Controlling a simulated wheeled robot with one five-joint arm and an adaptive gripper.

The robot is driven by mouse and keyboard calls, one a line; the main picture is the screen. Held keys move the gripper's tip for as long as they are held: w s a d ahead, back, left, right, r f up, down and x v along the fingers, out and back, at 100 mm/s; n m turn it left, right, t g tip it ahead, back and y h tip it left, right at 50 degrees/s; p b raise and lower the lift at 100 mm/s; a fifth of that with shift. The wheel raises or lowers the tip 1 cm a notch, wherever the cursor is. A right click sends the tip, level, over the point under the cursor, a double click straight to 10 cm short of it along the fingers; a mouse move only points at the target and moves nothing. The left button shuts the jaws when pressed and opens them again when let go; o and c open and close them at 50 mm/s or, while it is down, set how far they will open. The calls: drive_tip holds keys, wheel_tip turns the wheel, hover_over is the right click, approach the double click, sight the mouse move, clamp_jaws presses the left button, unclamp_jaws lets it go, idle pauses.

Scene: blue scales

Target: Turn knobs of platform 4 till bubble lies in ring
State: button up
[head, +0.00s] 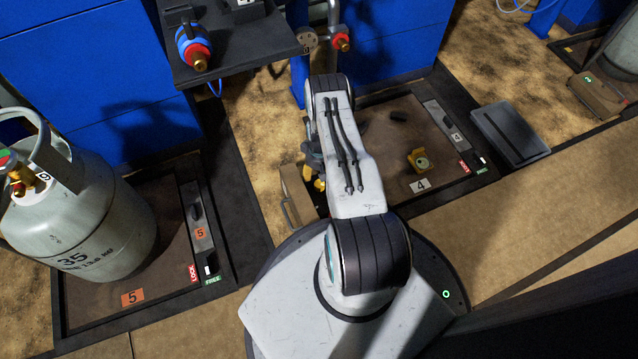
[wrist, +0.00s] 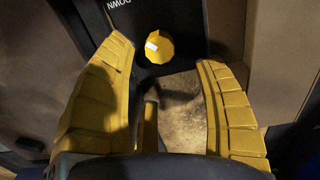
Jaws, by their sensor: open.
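In the wrist view a yellow faceted knob (wrist: 159,47) with a white mark sits on a dark part beside the word "DOWN". My gripper (wrist: 165,54) is open, its two yellow fingers on either side of the knob with gaps. In the head view my arm mostly hides my gripper.
Platform 5 (head: 105,315) at left bears a grey gas cylinder (head: 80,215). A dark shelf (head: 240,55) with a blue and red valve fitting (head: 193,47) juts out at upper left. A grey box (head: 510,133) stands right of platform 4. Blue walls close the back.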

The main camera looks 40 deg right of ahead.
sight(319, 183)
drive_tip(key=shift+f, duration=0.35)
drive_tip(key=shift+m, duration=0.3)
drive_tip(key=shift+f+b, duration=2)
drive_tip(key=shift+f, duration=1.3)
drive_tip(key=shift+c, duration=0.3)
drive_tip(key=c, duration=1.1)
drive_tip(key=shift+n, duration=0.8)
drive_tip(key=shift+c, duration=0.2)
drive_tip(key=o, duration=1.2)
